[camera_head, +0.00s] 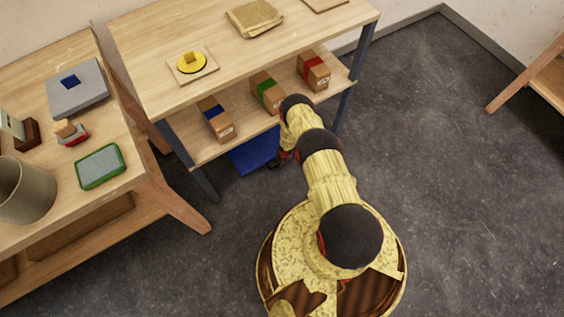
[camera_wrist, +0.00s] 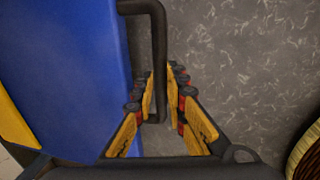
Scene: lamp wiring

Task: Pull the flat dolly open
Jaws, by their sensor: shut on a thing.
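The flat dolly (camera_head: 254,154) is a blue slab low at the floor, partly under the lower shelf of the back bench. In the wrist view its blue deck (camera_wrist: 70,70) fills the left side. A black bar handle (camera_wrist: 157,40) comes off the deck's edge and bends down between my fingers. My gripper (camera_wrist: 161,105) is shut on this handle, with yellow fingers on both sides of it. In the head view my gripper (camera_head: 280,159) is at the dolly's right front end, mostly hidden by my arm.
The back bench (camera_head: 225,55) has boxes with blue (camera_head: 217,119), green (camera_head: 267,92) and red (camera_head: 313,70) bands on its lower shelf. Its front legs stand either side of the dolly. A side table (camera_head: 130,178) is at left. The dark floor (camera_head: 465,150) at right is clear.

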